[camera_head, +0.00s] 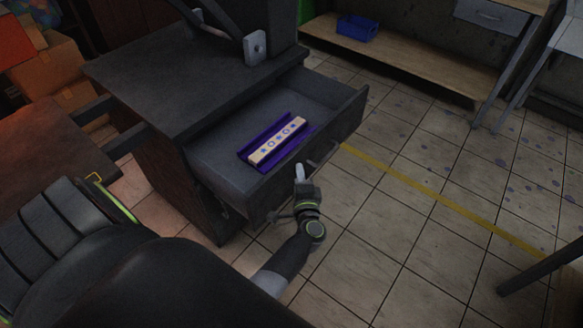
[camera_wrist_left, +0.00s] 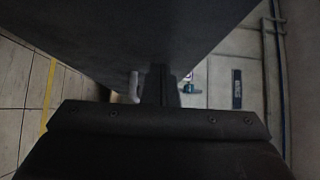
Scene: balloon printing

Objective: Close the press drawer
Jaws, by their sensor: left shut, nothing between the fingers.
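The press drawer (camera_head: 219,165) is pulled out from the dark press cabinet (camera_head: 150,93) in the head view. A purple holder (camera_head: 247,149) with a pale, star-marked block (camera_head: 277,142) lies inside it. The drawer's handle (camera_head: 322,152) is on its front panel. My left gripper (camera_head: 299,171) is shut and empty, just outside the front panel, to the left of the handle; I cannot tell if it touches the panel. In the left wrist view, the shut fingers (camera_wrist_left: 158,84) are beside a large dark surface (camera_wrist_left: 120,35), likely the drawer front. My right gripper is not in view.
A low wooden shelf (camera_head: 405,62) with a blue bin (camera_head: 357,28) stands at the back. Cardboard boxes (camera_head: 45,70) are at the left. A dark table leg (camera_head: 540,269) is at the lower right. The tiled floor in front of the drawer is clear.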

